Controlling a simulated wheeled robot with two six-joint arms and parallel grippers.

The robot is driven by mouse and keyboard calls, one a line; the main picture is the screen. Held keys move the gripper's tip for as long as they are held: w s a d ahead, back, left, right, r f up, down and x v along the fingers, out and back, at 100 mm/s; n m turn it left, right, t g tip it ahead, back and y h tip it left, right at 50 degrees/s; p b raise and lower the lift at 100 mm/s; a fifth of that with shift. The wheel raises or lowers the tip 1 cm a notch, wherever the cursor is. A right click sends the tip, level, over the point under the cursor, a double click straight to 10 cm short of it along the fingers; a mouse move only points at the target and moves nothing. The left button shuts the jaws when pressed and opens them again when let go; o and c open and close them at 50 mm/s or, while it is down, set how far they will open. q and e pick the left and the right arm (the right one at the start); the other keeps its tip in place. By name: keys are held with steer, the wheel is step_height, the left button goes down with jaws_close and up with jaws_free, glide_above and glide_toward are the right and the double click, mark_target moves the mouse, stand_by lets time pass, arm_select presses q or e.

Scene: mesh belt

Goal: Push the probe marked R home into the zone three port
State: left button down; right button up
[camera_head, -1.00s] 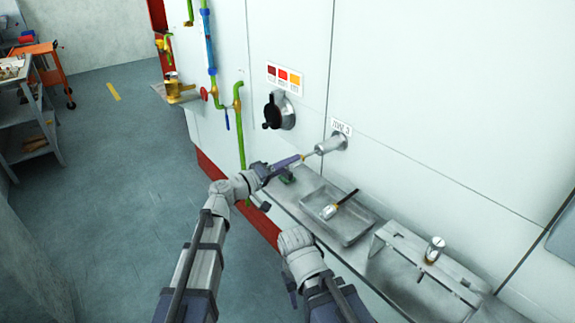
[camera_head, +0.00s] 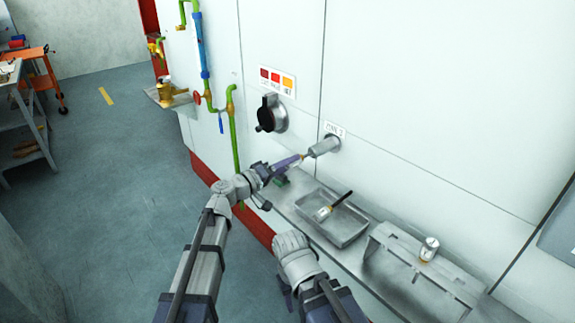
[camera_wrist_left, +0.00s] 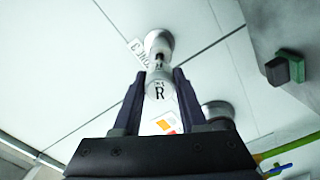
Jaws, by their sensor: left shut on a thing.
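The probe marked R (camera_wrist_left: 158,90) is pale, with a black R facing the camera, and lies between the fingers of my left gripper (camera_wrist_left: 160,108). How deep the tip sits cannot be told. In the head view my left gripper (camera_head: 290,164) is shut on the probe, close in front of the port (camera_head: 323,147), below the ZONE 3 label (camera_head: 334,130). My right arm shows low in the middle; its fingers are not visible.
A metal tray (camera_head: 352,236) on the ledge holds a dark-handled tool (camera_head: 333,206). A metal stand (camera_head: 392,262) with a silver cylinder (camera_head: 429,248) is to its right. A black knob (camera_head: 270,114) and green pipes (camera_head: 235,140) are left of the port.

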arm_select(q)
steer(key=shift+x, duration=1.8)
steer(key=shift+c, duration=1.8)
jaws_free()
steer(key=shift+s+a, duration=0.1)
steer(key=v, duration=0.7)
steer(key=shift+s+a, duration=0.2)
steer(key=shift+a, duration=0.05)
